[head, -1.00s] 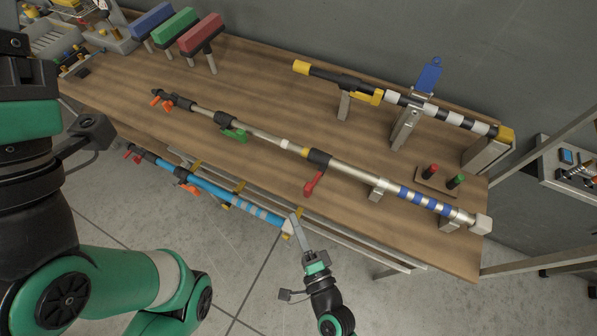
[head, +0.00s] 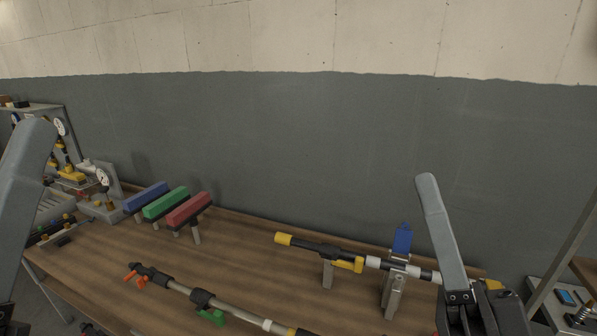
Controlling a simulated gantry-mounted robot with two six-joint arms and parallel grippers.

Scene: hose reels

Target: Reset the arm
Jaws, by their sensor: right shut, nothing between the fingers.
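My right gripper (head: 428,185) is raised at the right of the head view, its grey fingers shut together and pointing up, with nothing held. It covers part of the black pole (head: 322,249) with yellow and white bands on its stands. My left gripper (head: 34,135) shows at the left edge as a large grey finger pointing up; its jaw opening cannot be made out. A second, silver-grey pole (head: 240,312) with orange and green levers lies nearer, cut off by the bottom edge.
The wooden table (head: 110,262) runs along a grey wall. Blue (head: 146,195), green (head: 166,202) and red (head: 188,211) blocks stand on posts at its back left. Gauges and fittings stand at the far left. A shelf (head: 560,300) is at the right.

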